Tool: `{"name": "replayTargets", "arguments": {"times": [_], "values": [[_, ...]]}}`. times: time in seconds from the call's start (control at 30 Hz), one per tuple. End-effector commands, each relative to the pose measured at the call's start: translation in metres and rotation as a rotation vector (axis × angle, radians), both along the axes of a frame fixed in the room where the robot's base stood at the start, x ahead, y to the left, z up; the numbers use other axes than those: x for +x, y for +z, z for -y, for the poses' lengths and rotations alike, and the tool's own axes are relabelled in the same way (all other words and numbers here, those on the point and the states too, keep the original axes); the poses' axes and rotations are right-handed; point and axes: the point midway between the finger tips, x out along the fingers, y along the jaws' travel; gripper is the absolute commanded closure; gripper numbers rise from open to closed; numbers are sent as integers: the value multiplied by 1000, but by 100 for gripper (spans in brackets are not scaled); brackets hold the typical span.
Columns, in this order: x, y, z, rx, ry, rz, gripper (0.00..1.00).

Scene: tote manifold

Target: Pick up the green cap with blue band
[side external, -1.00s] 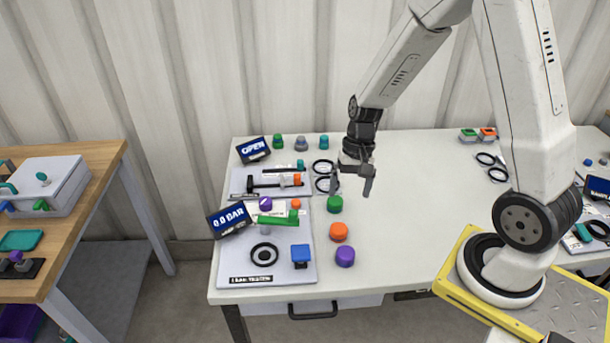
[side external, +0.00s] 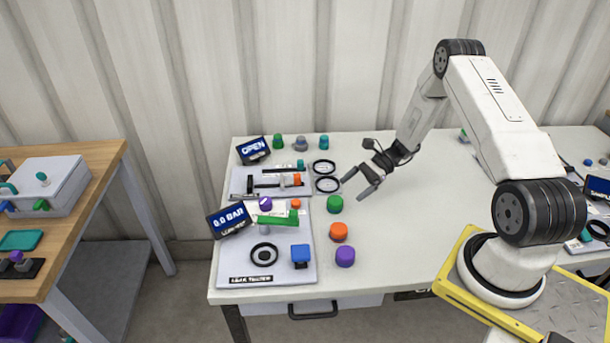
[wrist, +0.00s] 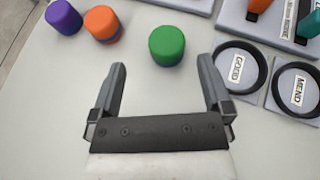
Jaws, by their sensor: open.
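The green cap (side external: 335,204) stands upright on the white table, first in a row with an orange cap and a purple cap. In the wrist view the green cap (wrist: 167,45) lies ahead of the fingertips, between their lines and a little right of centre, with a thin blue edge low on its side. My gripper (side external: 357,190) is open and empty, above the table just to the right of and behind the green cap. In the wrist view both fingers of my gripper (wrist: 163,75) are spread apart, touching nothing.
An orange cap (side external: 339,231) with a blue edge and a purple cap (side external: 345,256) stand in front of the green one. Black rings (wrist: 240,67) on pads lie close to the right finger. A panel (side external: 230,262) with fittings is to the left. Table right of the caps is clear.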

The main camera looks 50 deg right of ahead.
Motion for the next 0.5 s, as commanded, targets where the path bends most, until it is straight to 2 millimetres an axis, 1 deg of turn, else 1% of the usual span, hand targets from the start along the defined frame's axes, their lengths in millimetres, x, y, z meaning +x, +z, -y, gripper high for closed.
{"name": "replayTargets", "arguments": {"times": [0.03, 0.1, 0.2, 0.37, 0.5], "values": [[-1, -4, 5, 26, -30, -1, 0], [0, -7, 10, 49, -56, 1, 0], [0, -9, 13, 66, -75, 3, 0], [1, -9, 13, 70, -78, 3, 0], [3, -12, 7, 70, -77, 3, 0]]}}
